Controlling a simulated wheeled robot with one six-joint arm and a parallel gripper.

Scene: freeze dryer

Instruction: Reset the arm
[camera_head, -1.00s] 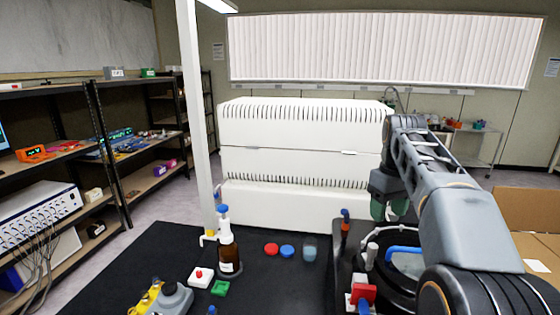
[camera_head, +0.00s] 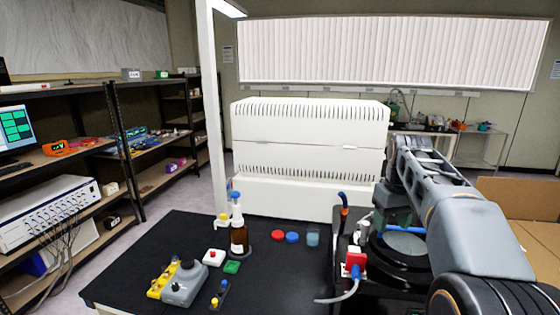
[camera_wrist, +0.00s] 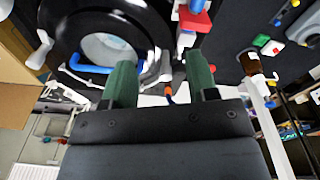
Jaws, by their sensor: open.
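My gripper (camera_wrist: 161,78) is open, its two green fingers apart with nothing held between them in the wrist view. In the head view my arm reaches in from the right, and the gripper (camera_head: 393,219) is partly hidden by my arm. It is over the freeze dryer, whose black round top (camera_head: 400,268) carries a blue handle (camera_head: 405,229). The wrist view shows the black ring (camera_wrist: 62,35) and blue handle (camera_wrist: 88,67) beside the fingers. I cannot tell the exact gap between gripper and dryer.
A black table (camera_head: 190,228) holds a brown bottle (camera_head: 238,238), a grey and yellow device (camera_head: 184,283), and red and blue caps (camera_head: 292,237). A red valve (camera_head: 355,263) stands by the dryer. A white cabinet (camera_head: 305,155) stands behind; cardboard boxes (camera_head: 515,210) are at right.

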